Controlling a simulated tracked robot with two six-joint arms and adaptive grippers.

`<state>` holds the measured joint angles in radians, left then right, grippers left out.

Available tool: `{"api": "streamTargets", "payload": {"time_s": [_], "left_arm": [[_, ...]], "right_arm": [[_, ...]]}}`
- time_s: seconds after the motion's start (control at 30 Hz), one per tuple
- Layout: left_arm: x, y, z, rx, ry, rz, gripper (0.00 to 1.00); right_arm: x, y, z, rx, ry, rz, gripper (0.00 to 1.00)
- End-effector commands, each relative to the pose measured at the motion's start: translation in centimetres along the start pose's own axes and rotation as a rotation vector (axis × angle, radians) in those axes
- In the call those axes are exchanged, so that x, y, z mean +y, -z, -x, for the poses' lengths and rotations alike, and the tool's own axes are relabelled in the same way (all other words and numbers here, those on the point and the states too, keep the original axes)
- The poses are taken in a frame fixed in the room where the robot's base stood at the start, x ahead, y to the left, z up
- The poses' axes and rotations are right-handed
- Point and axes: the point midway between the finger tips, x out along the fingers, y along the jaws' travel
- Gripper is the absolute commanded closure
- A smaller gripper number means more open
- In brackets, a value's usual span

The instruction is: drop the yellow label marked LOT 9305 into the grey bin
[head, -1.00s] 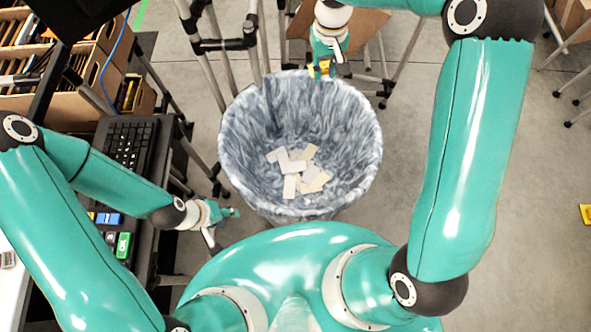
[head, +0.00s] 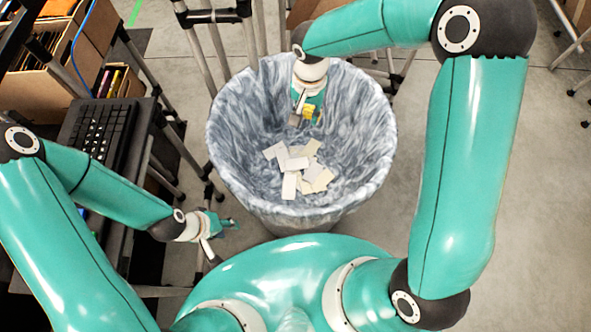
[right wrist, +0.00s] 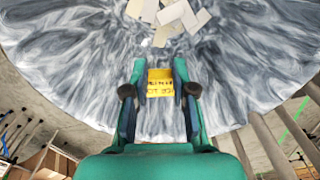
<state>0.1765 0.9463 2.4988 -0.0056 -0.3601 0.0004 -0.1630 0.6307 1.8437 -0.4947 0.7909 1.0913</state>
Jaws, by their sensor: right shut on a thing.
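The yellow label (right wrist: 160,83) is held between the fingers of my right gripper (right wrist: 160,95); dark print shows on it, too small to read surely. In the head view the label (head: 308,112) is a small yellow patch at the fingertips. The grey bin (head: 228,150) is a wide, round, marbled grey-white bin. My right gripper (head: 304,116) is inside the bin's opening near its far wall, above the bottom. My left gripper (head: 225,226) is left of the bin, outside it, and seems empty; its finger gap is unclear.
Several pale paper slips (head: 297,168) lie on the bin's bottom. A black keyboard (head: 105,128) sits on a dark stand at left, with cardboard boxes (head: 50,60) behind it. Grey tube legs (head: 215,45) stand behind the bin. The floor right of the bin is clear.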

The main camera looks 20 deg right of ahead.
Motion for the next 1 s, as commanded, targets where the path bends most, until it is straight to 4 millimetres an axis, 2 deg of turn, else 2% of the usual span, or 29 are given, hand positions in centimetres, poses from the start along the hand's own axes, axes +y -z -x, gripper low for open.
{"api": "streamTargets", "payload": {"time_s": [0.03,0.1,0.3,0.67,0.7,0.83,0.87,1.0], "left_arm": [[-0.3,0.0,-0.7,0.0,0.0,0.0,0.6],[-0.4,0.0,-1.2,0.0,0.0,0.0,0.6],[-0.8,0.0,-2.1,0.0,0.0,0.0,0.6],[-0.8,0.0,-2.2,0.0,0.0,0.0,0.6],[-0.8,0.0,-2.2,0.0,0.0,0.0,0.6],[-0.8,0.0,-2.2,0.0,0.0,0.0,0.6],[-0.8,0.0,-2.2,0.0,0.0,0.0,0.6],[-0.8,0.0,-2.2,0.0,0.0,0.0,0.6]], "right_arm": [[0.0,0.0,-1.0,-0.001,-0.001,0.0,0.85],[0.0,0.0,-1.8,-0.001,0.0,0.0,0.85],[0.0,0.0,-3.6,-0.001,0.0,0.0,0.85],[0.0,0.0,-3.9,0.0,0.001,0.001,0.85],[0.0,0.0,-3.9,0.0,0.001,0.001,0.69],[0.0,0.0,-3.9,0.0,0.001,0.002,0.48],[0.0,0.0,-3.9,0.0,0.001,0.002,0.45],[-0.1,0.0,-3.9,0.0,0.001,0.002,0.45]]}}
